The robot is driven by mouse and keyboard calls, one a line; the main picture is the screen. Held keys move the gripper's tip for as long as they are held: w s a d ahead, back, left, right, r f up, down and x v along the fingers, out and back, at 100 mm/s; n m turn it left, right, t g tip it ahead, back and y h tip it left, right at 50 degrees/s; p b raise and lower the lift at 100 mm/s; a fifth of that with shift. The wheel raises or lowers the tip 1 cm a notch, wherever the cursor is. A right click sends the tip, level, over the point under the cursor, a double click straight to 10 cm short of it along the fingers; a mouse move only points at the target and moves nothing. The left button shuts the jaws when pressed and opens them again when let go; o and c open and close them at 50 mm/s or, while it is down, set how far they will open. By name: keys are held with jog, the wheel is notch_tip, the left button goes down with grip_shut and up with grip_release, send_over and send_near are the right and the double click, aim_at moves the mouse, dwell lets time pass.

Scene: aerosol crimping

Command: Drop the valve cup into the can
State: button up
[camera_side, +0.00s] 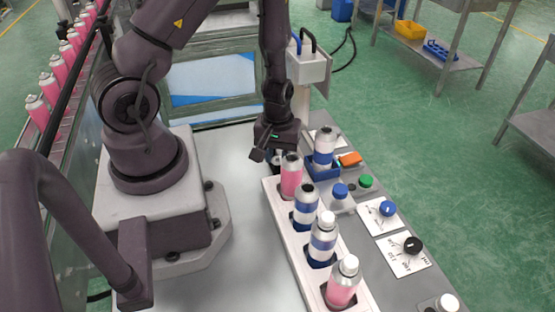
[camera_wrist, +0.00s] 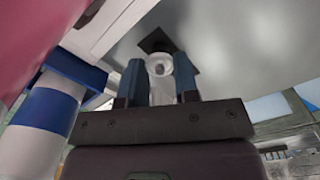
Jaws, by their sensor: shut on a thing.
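My gripper (camera_side: 272,150) hangs over the grey table at the far end of the white can rack. In the wrist view, its two dark blue fingers (camera_wrist: 160,80) are closed on a small pale valve cup (camera_wrist: 159,66), with a round top and a stem part between the fingers. In the side view the cup is mostly hidden. A white and blue can (camera_side: 325,147) stands upright in a blue holder (camera_side: 322,170), to the right of my gripper. A blue-banded can (camera_wrist: 45,115) shows at the left of the wrist view. The cup is apart from the cans.
The white rack (camera_side: 278,214) holds several upright cans, including a pink can (camera_side: 291,177) close to my gripper. An orange block (camera_side: 350,159), a green knob (camera_side: 365,181) and blue knobs lie to the right. A grey post with a box (camera_side: 312,68) stands behind.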

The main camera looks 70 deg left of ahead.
jog(key=shift+r, duration=0.1)
jog(key=shift+r, duration=2.45)
jog(key=d+m, duration=0.2)
jog(key=m, duration=0.1)
notch_tip(320, 180, up, 10)
jog(key=m, duration=0.3)
send_over(326, 133)
jog(key=a, duration=0.1)
jog(key=shift+w+r, duration=0.15)
jog(key=shift+w, duration=0.1)
jog(key=shift+f, duration=1.55)
jog(key=shift+f, duration=0.15)
